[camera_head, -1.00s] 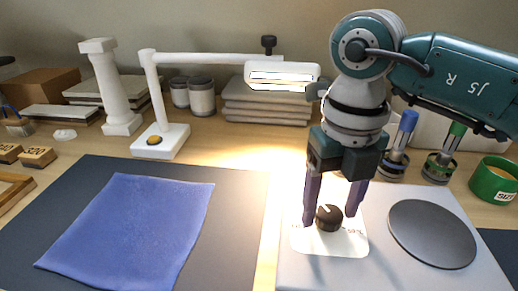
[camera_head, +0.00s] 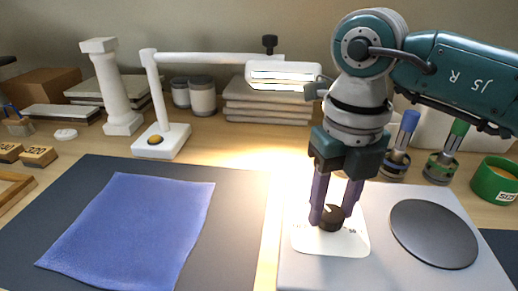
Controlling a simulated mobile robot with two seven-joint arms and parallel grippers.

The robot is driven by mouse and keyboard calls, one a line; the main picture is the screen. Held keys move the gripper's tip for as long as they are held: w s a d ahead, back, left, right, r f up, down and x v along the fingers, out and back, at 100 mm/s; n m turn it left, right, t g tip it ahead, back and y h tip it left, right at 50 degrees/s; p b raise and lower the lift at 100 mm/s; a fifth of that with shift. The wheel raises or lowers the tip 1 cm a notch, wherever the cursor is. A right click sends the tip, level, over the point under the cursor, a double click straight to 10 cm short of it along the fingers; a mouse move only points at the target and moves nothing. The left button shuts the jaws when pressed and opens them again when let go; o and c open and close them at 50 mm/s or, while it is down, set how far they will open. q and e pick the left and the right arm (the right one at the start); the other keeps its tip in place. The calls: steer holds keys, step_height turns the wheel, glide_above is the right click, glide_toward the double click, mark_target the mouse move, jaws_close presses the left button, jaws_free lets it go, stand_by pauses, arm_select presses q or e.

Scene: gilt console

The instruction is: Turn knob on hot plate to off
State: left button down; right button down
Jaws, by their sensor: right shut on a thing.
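The hot plate (camera_head: 385,265) is a light grey slab at the lower right with a dark round heating disc (camera_head: 433,233). Its black knob (camera_head: 329,222) stands on a white label panel (camera_head: 345,243) left of the disc. My right gripper (camera_head: 331,216) points down from above and is shut on the knob, with a finger at each side. The fingers partly hide the knob, so I cannot tell where its pointer is. The small print on the panel is too blurred to read fully. My left gripper is not in view.
A white lamp (camera_head: 205,58) reaches over the table behind my right gripper. A blue cloth (camera_head: 135,230) lies on a dark mat (camera_head: 240,205) at left. Tools with blue and green handles (camera_head: 445,150) and a green roll (camera_head: 494,181) stand behind the hot plate.

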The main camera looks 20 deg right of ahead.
steer(key=n+b, duration=0.1)
steer(key=n, duration=0.2)
steer(key=shift+n, duration=0.4)
steer(key=n+b, duration=0.2)
steer(key=n, duration=0.1)
steer(key=shift+f+n, duration=0.1)
steer(key=shift+n, duration=0.2)
steer(key=n+b, duration=0.2)
steer(key=n, duration=0.2)
steer(key=shift+n+b, duration=0.7)
steer(key=shift+n, duration=0.2)
steer(key=shift+n, duration=0.3)
steer(key=shift+c, duration=1.8)
jaws_free()
steer(key=shift+r, duration=0.25)
